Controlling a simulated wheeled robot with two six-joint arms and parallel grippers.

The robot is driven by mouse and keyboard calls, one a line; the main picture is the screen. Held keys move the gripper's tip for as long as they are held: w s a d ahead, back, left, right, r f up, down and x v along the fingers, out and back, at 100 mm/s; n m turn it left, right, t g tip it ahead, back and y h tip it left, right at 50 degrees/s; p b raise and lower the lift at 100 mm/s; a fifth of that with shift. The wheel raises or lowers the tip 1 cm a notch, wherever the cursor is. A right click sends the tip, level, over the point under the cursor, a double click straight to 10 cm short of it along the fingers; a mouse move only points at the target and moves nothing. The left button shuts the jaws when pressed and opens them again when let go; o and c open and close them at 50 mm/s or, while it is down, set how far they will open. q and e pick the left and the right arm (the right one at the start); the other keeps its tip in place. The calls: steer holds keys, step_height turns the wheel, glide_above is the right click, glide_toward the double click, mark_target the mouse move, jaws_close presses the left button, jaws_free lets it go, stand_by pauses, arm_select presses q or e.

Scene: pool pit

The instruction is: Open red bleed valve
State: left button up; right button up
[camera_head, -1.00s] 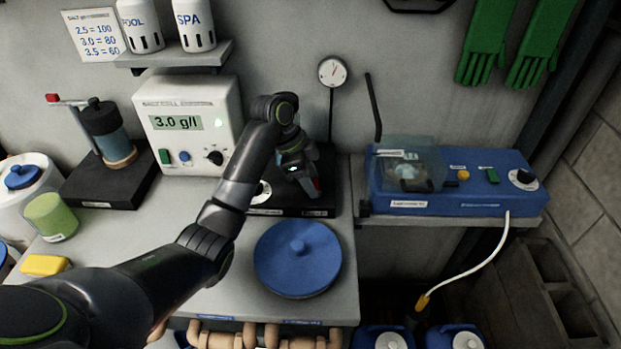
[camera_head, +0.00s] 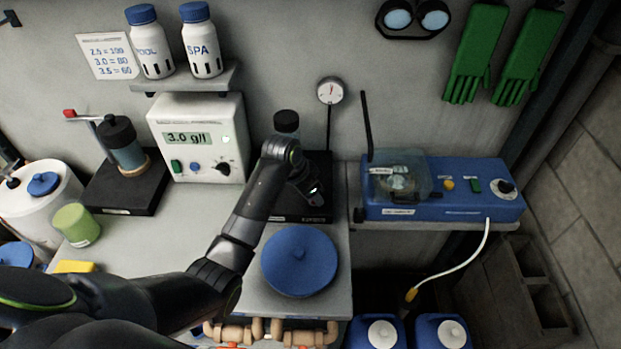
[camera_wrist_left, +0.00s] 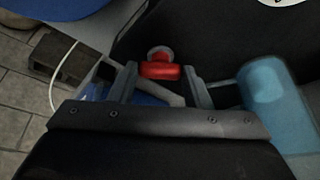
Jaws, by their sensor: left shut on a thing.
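The red bleed valve handle (camera_wrist_left: 160,71) shows in the left wrist view, a small red bar in front of a pale round part. In the head view my left gripper (camera_head: 312,192) is over the black stand (camera_head: 318,163) behind the blue round lid; my arm and gripper hide the handle there. A light blue cylinder (camera_wrist_left: 278,95) lies at the right of the wrist view. My right gripper is not in view.
The blue lid (camera_head: 299,260) lies on the bench just in front of my left gripper. The meter box (camera_head: 198,137) stands left, a blue device (camera_head: 445,187) on the right shelf. A gauge (camera_head: 331,91) is on the wall behind.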

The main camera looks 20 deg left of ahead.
arm_select(q)
steer(key=n+p, duration=0.2)
steer(key=n+y+p, duration=0.1)
steer(key=p, duration=0.1)
steer(key=n+y+p, duration=0.1)
steer(key=n+p, duration=0.1)
steer(key=shift+s+d+r+n+t, duration=0.15)
steer(key=shift+d+r+n+t, duration=0.15)
steer(key=shift+t, duration=0.1)
steer(key=shift+d+f+n+y+p, duration=0.15)
steer(key=shift+n+y+p, duration=0.45)
steer(key=shift+n, duration=0.6)
steer(key=shift+f+n+y+p, duration=0.1)
steer(key=shift+n+y+p, duration=0.25)
steer(key=shift+n, duration=0.75)
steer(key=o, duration=1)
steer(key=b+v, duration=0.3)
steer(key=v, duration=1.4)
steer(key=shift+d, duration=0.1)
